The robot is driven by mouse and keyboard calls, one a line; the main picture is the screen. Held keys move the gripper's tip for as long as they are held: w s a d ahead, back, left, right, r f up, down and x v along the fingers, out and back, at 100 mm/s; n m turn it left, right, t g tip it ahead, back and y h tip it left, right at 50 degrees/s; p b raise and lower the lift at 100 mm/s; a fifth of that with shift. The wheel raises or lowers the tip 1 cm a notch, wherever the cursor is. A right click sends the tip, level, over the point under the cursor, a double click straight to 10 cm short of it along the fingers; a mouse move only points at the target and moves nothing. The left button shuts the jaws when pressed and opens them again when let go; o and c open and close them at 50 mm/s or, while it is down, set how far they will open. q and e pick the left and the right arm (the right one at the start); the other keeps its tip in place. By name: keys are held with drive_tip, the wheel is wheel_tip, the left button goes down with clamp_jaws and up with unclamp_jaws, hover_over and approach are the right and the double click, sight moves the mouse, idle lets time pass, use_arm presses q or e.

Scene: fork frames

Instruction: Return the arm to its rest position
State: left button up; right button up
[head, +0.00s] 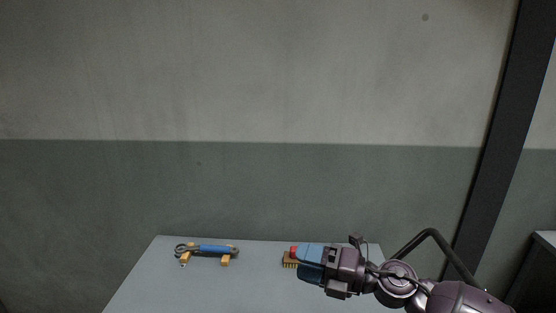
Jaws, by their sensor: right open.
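My right arm comes in from the lower right, over the right part of the grey table (140,285). My right gripper (300,261) is at the arm's left end, with blue and dark parts showing. It is open, and its fingertips are hard to make out. A small yellowish-brown block with a red part (290,262) shows just left of the gripper and is partly hidden by it. I cannot tell whether they touch. My left gripper does not show.
A blue-handled tool (212,249) with dark ends lies across two orange-yellow supports (225,260) on the table's left side. Bare table lies between it and my gripper. A dark post (490,140) and a dark unit (540,275) stand at the right. A wall is behind.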

drive_tip(key=d+f+m+t+h, duration=0.5)
drive_tip(key=d+m+h, duration=0.1)
drive_tip(key=m, duration=0.6)
drive_tip(key=d+f+m+t+h, duration=0.5)
drive_tip(key=d+m+t, duration=0.1)
drive_tip(key=m, duration=0.6)
drive_tip(key=s+d+f+m+g+h, duration=0.2)
drive_tip(key=s+d+f+m, duration=0.3)
drive_tip(key=s+f, duration=0.4)
drive_tip(key=s+d+f+m+g+h, duration=0.3)
drive_tip(key=s+f, duration=0.6)
drive_tip(key=s, duration=0.3)
drive_tip(key=shift+s+d+f+m+h, duration=0.25)
drive_tip(key=shift+d+m+h, duration=0.35)
drive_tip(key=shift+d+m, duration=0.3)
